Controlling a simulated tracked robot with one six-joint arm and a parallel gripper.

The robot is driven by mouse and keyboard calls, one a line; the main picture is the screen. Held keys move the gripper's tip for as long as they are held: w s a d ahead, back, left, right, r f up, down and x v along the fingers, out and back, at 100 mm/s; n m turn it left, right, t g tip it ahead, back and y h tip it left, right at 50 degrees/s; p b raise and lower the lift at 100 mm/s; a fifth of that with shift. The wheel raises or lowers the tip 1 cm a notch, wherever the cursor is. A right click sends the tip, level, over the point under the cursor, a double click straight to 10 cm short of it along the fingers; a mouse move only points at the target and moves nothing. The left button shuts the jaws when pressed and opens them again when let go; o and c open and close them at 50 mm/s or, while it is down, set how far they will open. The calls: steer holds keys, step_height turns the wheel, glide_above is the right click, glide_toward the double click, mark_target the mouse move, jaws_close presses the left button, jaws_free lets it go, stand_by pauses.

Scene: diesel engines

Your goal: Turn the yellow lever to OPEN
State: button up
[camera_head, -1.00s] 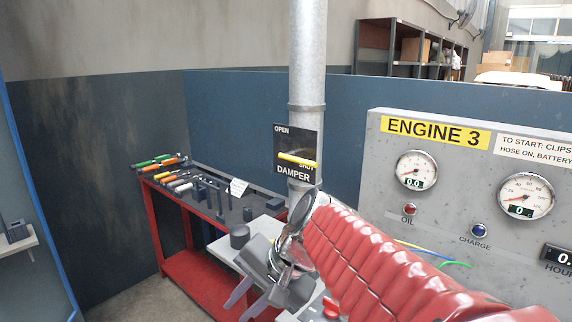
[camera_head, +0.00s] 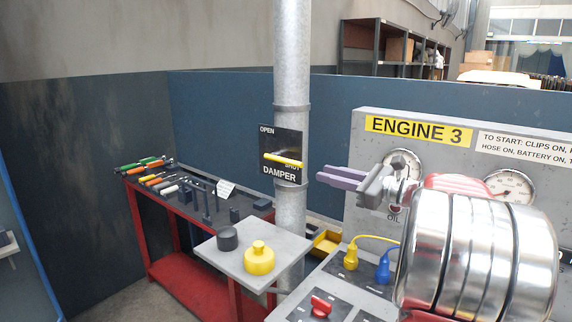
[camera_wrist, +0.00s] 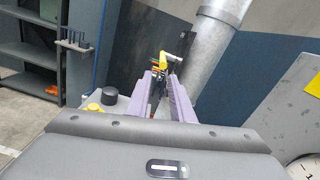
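The yellow lever (camera_head: 283,160) sits on the black damper plate (camera_head: 280,142) on the grey pipe. It lies nearly level, pointing right beside the partly covered SHUT mark; OPEN is at the plate's upper left. My gripper (camera_head: 325,176) is in front of the engine panel, to the right of the lever in the head view, with its purple fingers pointing left. In the wrist view the fingers (camera_wrist: 162,80) are apart with nothing held between them. The lever (camera_wrist: 172,57) shows just beyond the fingertips there, apart from them as far as I can see.
The grey pipe (camera_head: 291,60) runs vertically behind the plate. Below are a grey stand (camera_head: 222,258) with a black knob and yellow cap, and a red tool bench (camera_head: 180,280). The Engine 3 panel (camera_head: 375,122) stands at the right, behind my arm.

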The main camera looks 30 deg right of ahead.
mark_target(291, 163)
steer(key=shift+s+d+r, duration=0.1)
steer(key=shift+d, duration=0.2)
steer(key=x, duration=1.4)
steer(key=shift+r, duration=0.1)
steer(key=shift+c, duration=0.5)
jaws_close()
